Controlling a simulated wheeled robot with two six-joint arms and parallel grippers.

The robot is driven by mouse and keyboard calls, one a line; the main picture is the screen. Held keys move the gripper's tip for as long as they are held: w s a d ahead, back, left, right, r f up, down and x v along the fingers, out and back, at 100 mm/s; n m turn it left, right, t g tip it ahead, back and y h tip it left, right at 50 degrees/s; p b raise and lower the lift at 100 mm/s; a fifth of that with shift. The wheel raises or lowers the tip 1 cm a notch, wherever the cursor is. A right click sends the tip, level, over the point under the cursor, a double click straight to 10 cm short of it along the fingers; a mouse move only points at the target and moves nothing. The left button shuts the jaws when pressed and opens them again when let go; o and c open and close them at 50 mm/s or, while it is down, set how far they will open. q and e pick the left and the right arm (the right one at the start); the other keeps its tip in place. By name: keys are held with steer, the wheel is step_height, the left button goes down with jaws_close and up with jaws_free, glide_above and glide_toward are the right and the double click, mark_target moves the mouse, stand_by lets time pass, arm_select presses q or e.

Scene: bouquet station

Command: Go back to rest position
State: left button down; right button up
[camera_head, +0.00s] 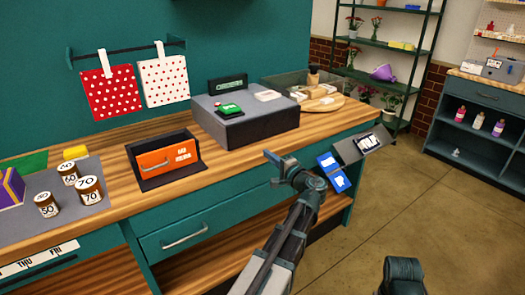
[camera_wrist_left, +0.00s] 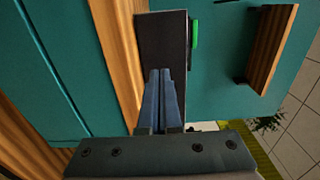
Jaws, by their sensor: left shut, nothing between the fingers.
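My left arm reaches up from the bottom of the head view. Its gripper (camera_head: 272,158) hangs in front of the counter edge, apart from the things on the counter. In the left wrist view the two fingers (camera_wrist_left: 160,78) lie together, shut and empty.
The wooden counter (camera_head: 113,203) holds labelled jars (camera_head: 90,189), an orange card in a dark holder (camera_head: 166,158) and a grey box (camera_head: 244,117). A blue card (camera_head: 333,171) and grey stand (camera_head: 362,143) are close right of my gripper. Open floor (camera_head: 440,210) lies right.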

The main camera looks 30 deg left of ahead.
arm_select(q)
steer(key=shift+s+d, duration=0.15)
steer(key=shift+d, duration=0.25)
steer(key=s+d+f+n+g+h, duration=0.1)
steer(key=s+d+f+h, duration=0.4)
steer(key=d, duration=0.3)
steer(key=s+d+f+g+h, duration=0.2)
steer(key=s+d+f, duration=0.2)
steer(key=d+f, duration=0.4)
steer(key=s+d+f+n+g+h, duration=0.1)
steer(key=s+d+f+h, duration=0.4)
steer(key=d, duration=0.3)
steer(key=s+d+f+m+g+h, duration=0.1)
steer(key=s+d+f+g+h, duration=0.25)
steer(key=s+d, duration=0.65)
step_height(320, 180, up, 12)
steer(key=w+d+p, duration=0.1)
steer(key=p, duration=1.1)
steer(key=shift+d+r+p, duration=0.25)
steer(key=shift+d+p, duration=0.1)
steer(key=shift+p, duration=0.05)
steer(key=shift+w+t, duration=0.1)
steer(key=shift+t, duration=0.15)
